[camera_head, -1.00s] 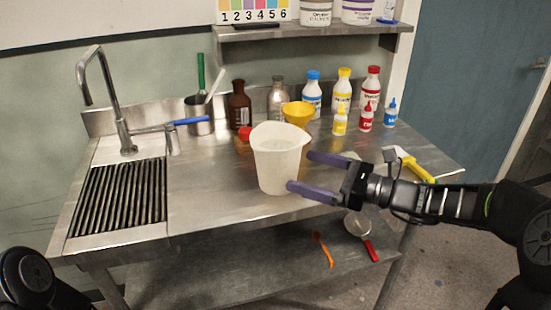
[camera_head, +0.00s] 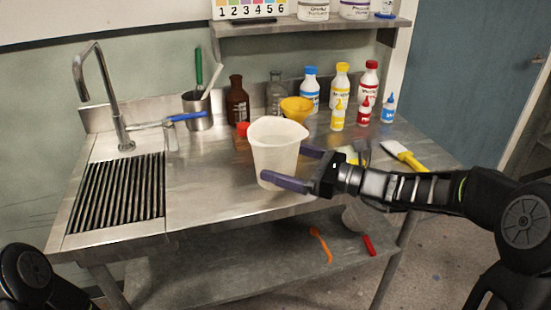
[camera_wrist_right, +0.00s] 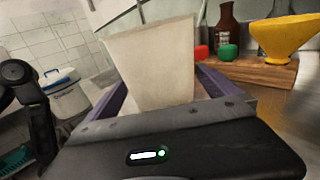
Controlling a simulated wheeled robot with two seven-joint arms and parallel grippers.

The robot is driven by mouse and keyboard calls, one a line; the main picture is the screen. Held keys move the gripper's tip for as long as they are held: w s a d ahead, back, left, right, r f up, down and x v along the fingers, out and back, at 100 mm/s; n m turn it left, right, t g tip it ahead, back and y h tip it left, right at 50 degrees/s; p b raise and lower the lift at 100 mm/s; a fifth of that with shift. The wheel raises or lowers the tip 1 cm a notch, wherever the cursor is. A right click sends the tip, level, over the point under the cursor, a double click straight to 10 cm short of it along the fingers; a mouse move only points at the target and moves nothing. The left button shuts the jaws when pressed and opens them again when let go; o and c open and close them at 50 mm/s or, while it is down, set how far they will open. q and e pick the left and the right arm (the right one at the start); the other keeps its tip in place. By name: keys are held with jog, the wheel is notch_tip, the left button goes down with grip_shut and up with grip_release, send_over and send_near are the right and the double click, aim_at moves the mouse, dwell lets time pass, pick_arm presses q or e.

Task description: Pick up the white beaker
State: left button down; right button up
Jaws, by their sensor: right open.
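The white beaker (camera_head: 274,150) stands upright near the front middle of the steel table. My right gripper (camera_head: 284,167) is open, reaching in from the right with purple fingers on either side of the beaker's lower part. In the right wrist view, the beaker (camera_wrist_right: 153,68) fills the space between the two fingers (camera_wrist_right: 160,92). Whether either finger touches it, I cannot tell. Only a part of my left arm shows at the lower left of the head view; its gripper is out of view.
A yellow funnel (camera_head: 297,108) and a brown bottle (camera_head: 237,102) stand behind the beaker. Several capped bottles line the back right. A yellow-handled brush (camera_head: 404,156) lies at the right. A drain rack (camera_head: 119,190) is at the left, with clear tabletop beside it.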

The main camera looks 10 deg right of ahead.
jog(key=shift+x, duration=1.15)
jog(key=shift+c, duration=0.3)
jog(key=shift+r, duration=0.1)
jog(key=c, duration=1.8)
jog(key=shift+r, duration=0.2)
jog(key=shift+r+p, duration=0.7)
jog(key=shift+r, duration=4.1)
